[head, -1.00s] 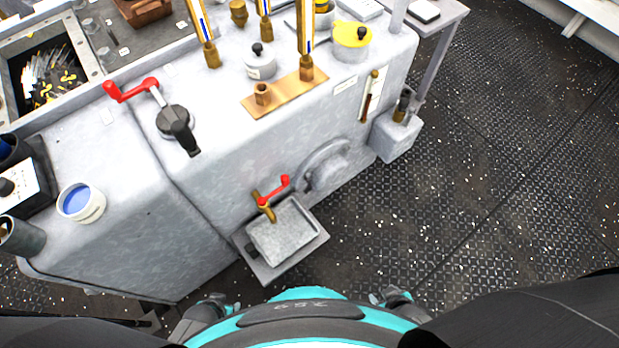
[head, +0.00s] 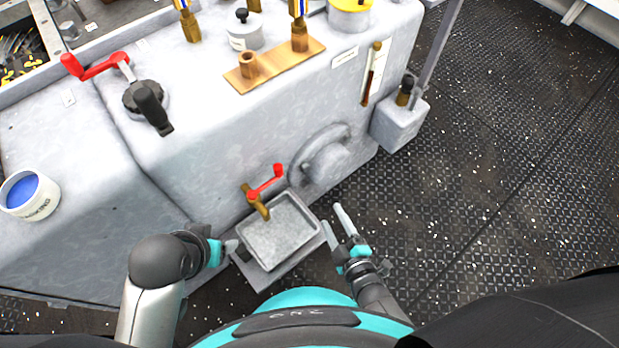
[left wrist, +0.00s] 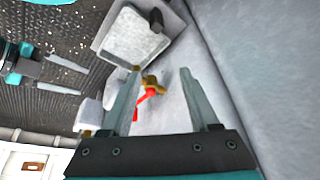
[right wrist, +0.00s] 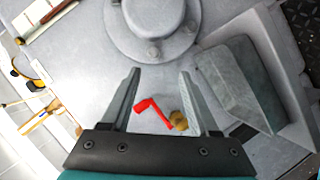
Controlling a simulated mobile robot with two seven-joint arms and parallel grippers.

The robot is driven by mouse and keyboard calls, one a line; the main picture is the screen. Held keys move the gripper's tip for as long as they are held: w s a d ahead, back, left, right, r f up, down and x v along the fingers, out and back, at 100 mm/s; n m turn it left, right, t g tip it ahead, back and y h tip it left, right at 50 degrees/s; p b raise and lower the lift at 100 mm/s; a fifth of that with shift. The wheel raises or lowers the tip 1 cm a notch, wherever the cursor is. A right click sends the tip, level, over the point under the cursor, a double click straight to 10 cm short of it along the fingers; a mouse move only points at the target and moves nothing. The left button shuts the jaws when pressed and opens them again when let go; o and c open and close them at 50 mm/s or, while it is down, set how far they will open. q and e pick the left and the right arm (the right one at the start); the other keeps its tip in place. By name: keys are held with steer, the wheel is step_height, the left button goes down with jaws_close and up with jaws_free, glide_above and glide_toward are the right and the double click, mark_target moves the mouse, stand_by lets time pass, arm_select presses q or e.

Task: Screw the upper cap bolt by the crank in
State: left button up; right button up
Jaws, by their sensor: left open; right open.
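A round grey flanged cap (head: 325,160) sits on the front face of the grey housing. In the right wrist view a bolt head (right wrist: 153,52) shows on the flange rim. I cannot tell which bolt is the upper one. A red crank (head: 97,66) stands on the housing's top at left, beside a black knob with a lever (head: 150,108). My right gripper (head: 333,219) is open and empty, below the cap and right of the tray. My left gripper (head: 230,247) is open and empty at the tray's left; its fingers show in its wrist view (left wrist: 160,72).
A brass tap with a red handle (head: 258,200) juts out above a grey tray (head: 318,238) between my grippers. A brass strip (head: 268,70), a white pot (head: 243,32) and a blue-filled tub (head: 30,208) stand on top. The floor at right is clear.

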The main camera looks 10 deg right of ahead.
steer(key=b, duration=0.5)
glide_toward(307, 169)
steer(key=shift+w+f, duration=0.75)
steer(key=shift+w, duration=0.15)
steer(key=shift+w+a+f+n+t+b, duration=0.15)
steer(key=shift+w+a+n, duration=0.1)
steer(key=shift+w, duration=0.25)
steer(key=shift+w+a+f+n+t+b, duration=0.15)
steer(key=shift+w+a, duration=0.15)
steer(key=shift+w, duration=0.2)
steer(key=shift+b+x, duration=0.55)
steer(key=shift+x, duration=0.3)
steer(key=shift+w+a+b, duration=0.2)
steer(key=shift+w+b, duration=0.2)
steer(key=shift+w, duration=0.25)
arm_select(q)
steer(key=w+d+r+t+h, duration=0.4)
steer(key=d+r+t+h, duration=0.1)
steer(key=d+t, duration=0.6)
steer(key=shift+w+r+t+h, duration=0.15)
steer(key=shift+r+t+h, duration=0.25)
steer(key=shift+r, duration=0.2)
arm_select(e)
steer(key=shift+w+a+f, duration=0.1)
steer(key=shift+w, duration=0.25)
